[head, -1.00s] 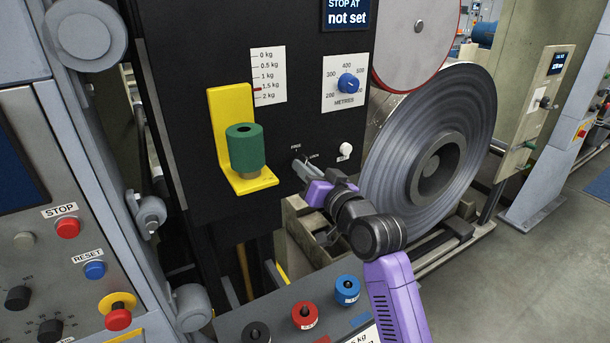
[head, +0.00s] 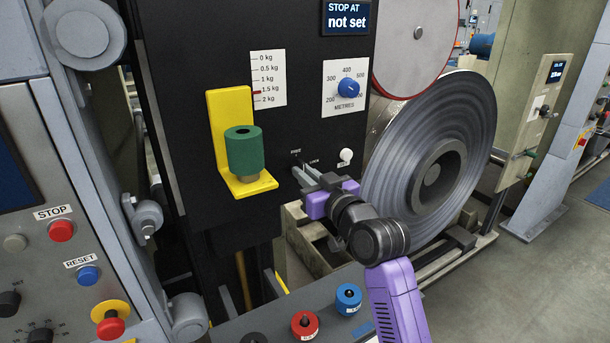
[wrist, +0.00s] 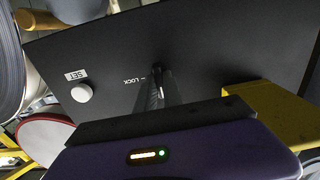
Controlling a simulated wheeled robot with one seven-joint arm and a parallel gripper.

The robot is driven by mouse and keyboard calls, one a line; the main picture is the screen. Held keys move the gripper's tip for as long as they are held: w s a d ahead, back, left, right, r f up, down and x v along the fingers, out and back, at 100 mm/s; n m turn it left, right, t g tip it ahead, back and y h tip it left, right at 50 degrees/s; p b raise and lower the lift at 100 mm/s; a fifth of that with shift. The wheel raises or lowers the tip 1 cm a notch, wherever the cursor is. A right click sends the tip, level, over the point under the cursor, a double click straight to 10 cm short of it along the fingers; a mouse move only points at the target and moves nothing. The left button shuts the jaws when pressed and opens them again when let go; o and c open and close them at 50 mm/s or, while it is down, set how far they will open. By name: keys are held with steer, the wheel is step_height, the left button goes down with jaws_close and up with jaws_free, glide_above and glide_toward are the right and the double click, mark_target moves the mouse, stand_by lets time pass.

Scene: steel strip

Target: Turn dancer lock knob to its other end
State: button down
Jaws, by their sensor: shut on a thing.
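The dancer lock knob (wrist: 157,70) is a small dark knob on the black panel, between the FREE and LOCK marks. In the head view, my gripper's fingers cover most of it. My gripper (head: 297,171) reaches in from the lower right with its two grey fingers closed around the knob. The wrist view also shows the gripper (wrist: 157,88) on the knob, with the LOCK mark to the left. The FREE mark is hidden there. I cannot tell which mark the knob points at.
A yellow bracket (head: 225,120) with a green weight (head: 243,152) stands close left of my gripper. A white SET button (head: 346,155) and METRES dial (head: 348,88) are to the right and above. A steel coil (head: 473,125) is at right; a button console (head: 270,325) lies below.

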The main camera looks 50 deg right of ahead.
steer(key=shift+f, duration=0.1)
steer(key=c, duration=1.5)
jaws_free()
steer(key=b+v, duration=0.1)
steer(key=v, duration=0.6)
steer(key=shift+s+a, duration=0.15)
steer(key=shift+s, duration=0.25)
